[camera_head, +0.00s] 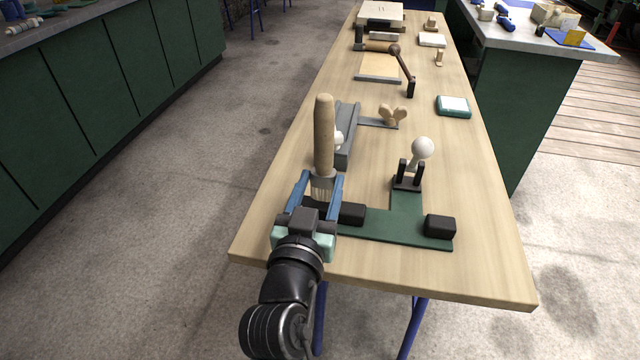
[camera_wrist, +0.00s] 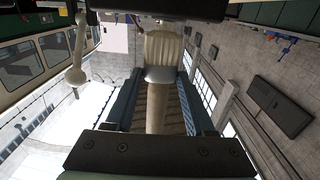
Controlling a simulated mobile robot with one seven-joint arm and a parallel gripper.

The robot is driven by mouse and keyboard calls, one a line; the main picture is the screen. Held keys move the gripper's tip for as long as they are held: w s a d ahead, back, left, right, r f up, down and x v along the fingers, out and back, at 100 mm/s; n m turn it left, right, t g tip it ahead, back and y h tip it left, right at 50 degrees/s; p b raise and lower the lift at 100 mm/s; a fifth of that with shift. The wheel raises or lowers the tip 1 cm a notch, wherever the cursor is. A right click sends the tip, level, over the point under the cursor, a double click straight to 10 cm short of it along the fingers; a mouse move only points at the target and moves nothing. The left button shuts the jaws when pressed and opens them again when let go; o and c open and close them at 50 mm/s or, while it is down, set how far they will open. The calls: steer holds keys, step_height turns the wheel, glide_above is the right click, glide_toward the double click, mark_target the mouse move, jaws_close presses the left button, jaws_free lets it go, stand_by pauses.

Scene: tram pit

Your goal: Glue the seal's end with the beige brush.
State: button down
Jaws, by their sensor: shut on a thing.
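My gripper (camera_head: 318,192) is at the near left of the bench, its blue fingers pointing up. It is shut on the beige brush (camera_head: 324,130), whose rounded tan handle stands nearly upright above the fingers, with a paler striped part low between them. In the wrist view the brush (camera_wrist: 163,50) shows a cream ribbed part and a grey band between the fingers. I cannot tell for sure which thing is the seal. A green L-shaped plate (camera_head: 408,225) with black blocks (camera_head: 439,227) lies right of the gripper. A forked black holder there has a white ball (camera_head: 421,148) above it.
A grey channel (camera_head: 348,150) lies just behind the brush, near a wooden wing-shaped knob (camera_head: 392,115). A teal-edged white pad (camera_head: 454,105) lies at the right. The bench's near right corner is clear.

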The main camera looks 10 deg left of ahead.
steer(key=shift+f+b, duration=0.65)
steer(key=shift+f, duration=0.1)
steer(key=shift+d+r+p, duration=0.15)
steer(key=shift+d+p, duration=0.35)
steer(key=shift+d+f+p, duration=0.2)
steer(key=shift+d+p, duration=0.4)
steer(key=shift+d, duration=0.45)
steer(key=shift+d+r+p, duration=0.15)
steer(key=shift+d+p, duration=0.9)
steer(key=shift+p, duration=0.35)
steer(key=shift+d+r+p, duration=0.1)
steer(key=shift+d+p, duration=0.9)
steer(key=shift+p, duration=0.35)
steer(key=shift+d+p, duration=0.25)
steer(key=shift+p, duration=0.25)
steer(key=shift+d+p, duration=0.1)
steer(key=shift+p, duration=0.3)
steer(key=shift+d+f+p, duration=0.15)
steer(key=shift+d+p, duration=0.2)
steer(key=shift+p, duration=0.25)
steer(key=shift+d+f, duration=0.2)
steer(key=shift+f, duration=0.05)
